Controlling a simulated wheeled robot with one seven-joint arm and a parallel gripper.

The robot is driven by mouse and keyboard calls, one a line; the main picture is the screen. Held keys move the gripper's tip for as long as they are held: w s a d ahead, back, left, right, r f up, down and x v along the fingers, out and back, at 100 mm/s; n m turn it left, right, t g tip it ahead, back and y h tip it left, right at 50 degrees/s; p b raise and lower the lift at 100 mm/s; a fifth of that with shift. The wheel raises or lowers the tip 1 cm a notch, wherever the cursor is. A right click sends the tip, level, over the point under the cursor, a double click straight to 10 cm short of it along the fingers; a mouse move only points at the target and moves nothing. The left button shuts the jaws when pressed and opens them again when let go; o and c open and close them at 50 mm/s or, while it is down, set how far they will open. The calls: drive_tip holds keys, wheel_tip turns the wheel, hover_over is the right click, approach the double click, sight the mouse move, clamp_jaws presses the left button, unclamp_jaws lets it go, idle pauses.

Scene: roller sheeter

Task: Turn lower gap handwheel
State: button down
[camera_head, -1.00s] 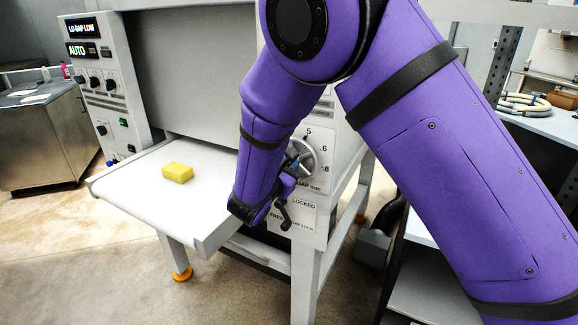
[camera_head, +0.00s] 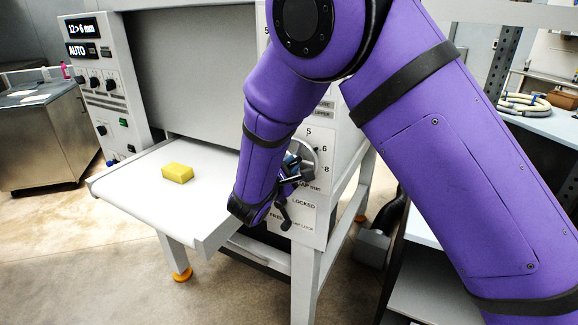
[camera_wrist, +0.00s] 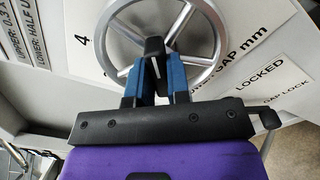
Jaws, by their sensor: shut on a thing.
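The lower gap handwheel (camera_head: 304,155) is a silver spoked wheel on the white front panel, partly hidden by my arm in the head view. In the wrist view its rim and spokes (camera_wrist: 104,48) fill the top. My gripper (camera_wrist: 155,72) has its blue fingers on both sides of a black grip at the wheel and is shut on it. In the head view my gripper (camera_head: 290,168) is at the wheel's lower left. The dial plate (camera_head: 318,178) shows 5, 6 and 8 around the wheel. Any pointer is too small to read.
A label plate (camera_head: 303,222) with LOCKED and FREE sits below the wheel. A white infeed table (camera_head: 135,185) with a yellow block (camera_head: 177,173) is to the left. The upper display (camera_head: 82,28) reads "12>6 mm", the lower one (camera_head: 82,51) AUTO. A shelf (camera_head: 410,285) stands at right.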

drive_tip(key=shift+m, duration=0.5)
drive_tip(key=c, duration=1.1)
unclamp_jaws()
drive_tip(key=v, duration=1.1)
drive_tip(key=shift+d, duration=0.1)
